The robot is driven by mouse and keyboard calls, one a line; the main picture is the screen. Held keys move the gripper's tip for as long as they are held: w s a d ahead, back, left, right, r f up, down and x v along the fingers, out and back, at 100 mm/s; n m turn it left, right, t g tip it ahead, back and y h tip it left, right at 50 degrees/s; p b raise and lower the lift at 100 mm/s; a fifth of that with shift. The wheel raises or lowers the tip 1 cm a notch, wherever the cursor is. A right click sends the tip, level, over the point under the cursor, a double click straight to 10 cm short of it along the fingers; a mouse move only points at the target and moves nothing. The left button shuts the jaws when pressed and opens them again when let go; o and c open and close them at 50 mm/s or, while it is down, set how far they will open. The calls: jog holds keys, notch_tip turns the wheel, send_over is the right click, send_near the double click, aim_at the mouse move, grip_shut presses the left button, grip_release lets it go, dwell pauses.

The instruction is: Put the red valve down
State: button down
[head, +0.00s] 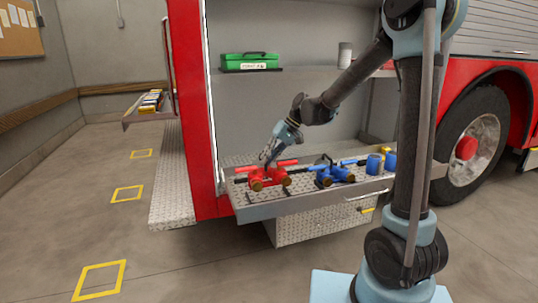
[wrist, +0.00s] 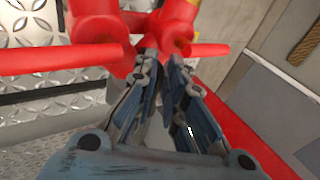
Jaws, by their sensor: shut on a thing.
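The red valve (head: 268,178) is at the left end of the pulled-out metal tray (head: 310,201), with brass-coloured ends toward the front. My gripper (head: 268,160) reaches down to it from above. In the wrist view the red valve (wrist: 100,25) fills the top, with red bars to both sides, and my gripper's fingertips (wrist: 161,62) are closed together on its middle. The valve appears at the tray surface; whether it touches the tray is hard to tell.
A blue valve (head: 335,175) lies on the tray to the right, with blue cylinders (head: 380,163) beyond it. A green box (head: 250,61) and a grey can (head: 345,55) stand on the shelf above. The red truck's side edge (head: 190,110) rises just left of the tray.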

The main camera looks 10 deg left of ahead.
aim_at(264, 173)
jog(key=shift+f, duration=2.2)
jog(key=c, duration=1.7)
grip_release()
jog(key=shift+o, duration=0.2)
jog(key=shift+d+r, duration=0.1)
